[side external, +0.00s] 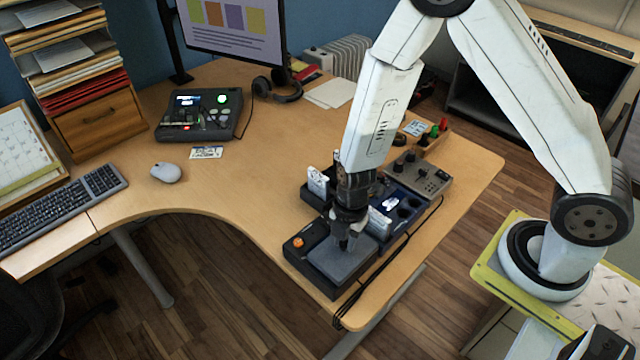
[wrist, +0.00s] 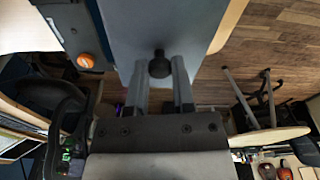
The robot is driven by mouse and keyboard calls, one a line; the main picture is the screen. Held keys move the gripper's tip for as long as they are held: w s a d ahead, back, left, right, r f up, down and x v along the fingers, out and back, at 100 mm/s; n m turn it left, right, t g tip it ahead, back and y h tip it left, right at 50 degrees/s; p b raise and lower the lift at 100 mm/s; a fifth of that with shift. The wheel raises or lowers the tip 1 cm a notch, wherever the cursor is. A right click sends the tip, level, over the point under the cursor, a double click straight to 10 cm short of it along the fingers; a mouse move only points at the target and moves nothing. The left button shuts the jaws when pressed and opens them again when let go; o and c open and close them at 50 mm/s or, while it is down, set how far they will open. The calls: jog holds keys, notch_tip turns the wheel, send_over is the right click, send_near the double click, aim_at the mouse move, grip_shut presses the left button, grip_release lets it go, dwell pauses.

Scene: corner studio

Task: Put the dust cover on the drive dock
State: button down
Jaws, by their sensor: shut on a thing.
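The dust cover (side external: 349,268) is a flat grey slab with a small black knob. It lies over the right part of the dark drive dock (side external: 293,257), at the table's front edge. I cannot tell whether it rests on the dock or hangs just above it. The dock's orange button (side external: 298,242) shows uncovered to the left. My gripper (side external: 343,243) points down and is shut on the cover's knob. In the wrist view the cover (wrist: 190,22) fills the top middle, with the knob (wrist: 160,65) between my fingers. The dock's orange button (wrist: 85,61) lies to its left.
Behind the dock stands a dark blue holder (side external: 403,205) with white cards, and a grey control box (side external: 418,178). A black cable runs along the table's right edge. The keyboard (side external: 60,205), mouse (side external: 166,172) and another console (side external: 198,115) are left. The middle of the table is mostly clear.

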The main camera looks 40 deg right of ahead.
jog(key=shift+f, duration=0.6)
dwell(0.3)
jog(key=c, duration=0.7)
grip_release()
jog(key=shift+c, duration=0.2)
jog(key=shift+r, duration=0.15)
notch_tip(320, 180, up, 11)
jog(key=d, duration=0.1)
jog(key=shift+w+d, duration=0.15)
dwell(0.4)
dwell(0.5)
jog(key=s+d+r+m+t, duration=0.1)
jog(key=d+r+m, duration=0.2)
jog(key=m, duration=0.7)
jog(key=s+d+r+m+t+h, duration=0.1)
jog(key=d+r+m, duration=0.3)
jog(key=m, duration=0.6)
jog(key=shift+s+d+t, duration=0.3)
jog(key=shift+s+t, duration=0.1)
jog(key=shift+s, duration=0.4)
